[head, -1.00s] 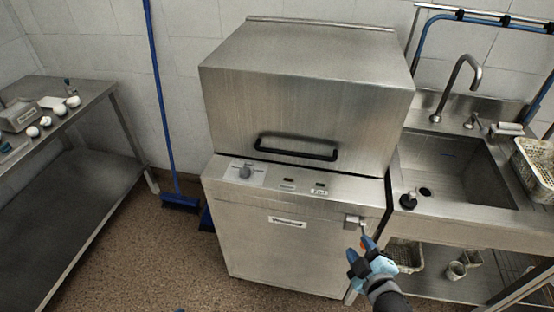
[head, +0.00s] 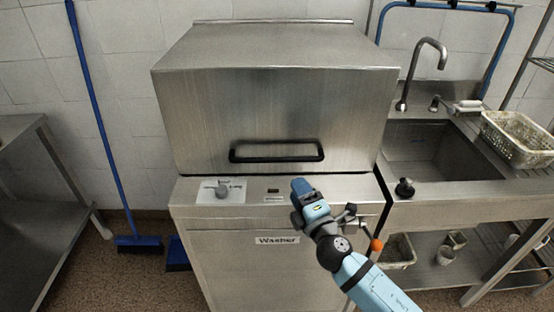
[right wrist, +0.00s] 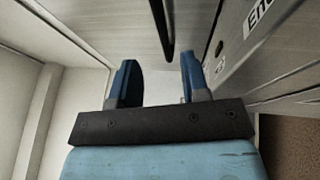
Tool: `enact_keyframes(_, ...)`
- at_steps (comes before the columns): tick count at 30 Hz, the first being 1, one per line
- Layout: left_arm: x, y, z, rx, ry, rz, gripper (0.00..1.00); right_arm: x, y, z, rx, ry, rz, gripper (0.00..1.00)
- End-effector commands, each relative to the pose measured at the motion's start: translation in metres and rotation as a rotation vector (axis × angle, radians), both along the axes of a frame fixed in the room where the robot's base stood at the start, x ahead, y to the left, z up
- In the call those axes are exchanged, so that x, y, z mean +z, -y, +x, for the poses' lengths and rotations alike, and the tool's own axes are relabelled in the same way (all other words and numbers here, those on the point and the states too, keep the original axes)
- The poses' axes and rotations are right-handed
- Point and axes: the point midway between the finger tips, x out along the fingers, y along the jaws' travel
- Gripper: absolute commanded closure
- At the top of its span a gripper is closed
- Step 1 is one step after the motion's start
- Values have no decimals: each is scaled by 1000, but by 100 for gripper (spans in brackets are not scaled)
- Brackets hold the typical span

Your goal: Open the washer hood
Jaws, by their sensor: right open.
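The washer is a steel box with a closed hood (head: 300,105). A black bar handle (head: 277,158) runs across the lower front of the hood. My right gripper (head: 302,186) is in front of the washer, below and slightly right of the handle's middle, apart from it. Its blue fingers are open and empty in the right wrist view (right wrist: 155,82). The handle (right wrist: 162,28) shows there as a dark bar beyond the fingers. My left gripper is not in any view.
A sink (head: 440,150) with a faucet stands right of the washer, with a perforated basket (head: 518,138) on its right. A steel table (head: 40,205) and a blue broom (head: 138,243) are at left. Floor between table and washer is mostly free.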

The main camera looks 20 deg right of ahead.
Motion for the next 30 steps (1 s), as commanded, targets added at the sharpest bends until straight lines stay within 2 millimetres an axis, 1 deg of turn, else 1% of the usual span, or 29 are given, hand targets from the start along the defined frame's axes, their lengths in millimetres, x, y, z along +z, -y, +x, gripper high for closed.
enact_keyframes(1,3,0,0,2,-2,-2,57,5,-1,12,0,3,-1,58)
enact_keyframes(9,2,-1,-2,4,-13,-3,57,14,-9,68,0,1,1,58)
enact_keyframes(12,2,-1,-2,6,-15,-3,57,17,-10,85,0,1,2,58)
enact_keyframes(15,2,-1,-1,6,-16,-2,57,19,-12,97,0,0,2,58)
enact_keyframes(21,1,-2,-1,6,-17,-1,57,20,-13,108,0,-1,2,58)
enact_keyframes(29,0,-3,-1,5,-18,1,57,20,-13,109,0,-1,3,58)
enact_keyframes(30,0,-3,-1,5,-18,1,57,20,-13,109,0,-1,3,67)
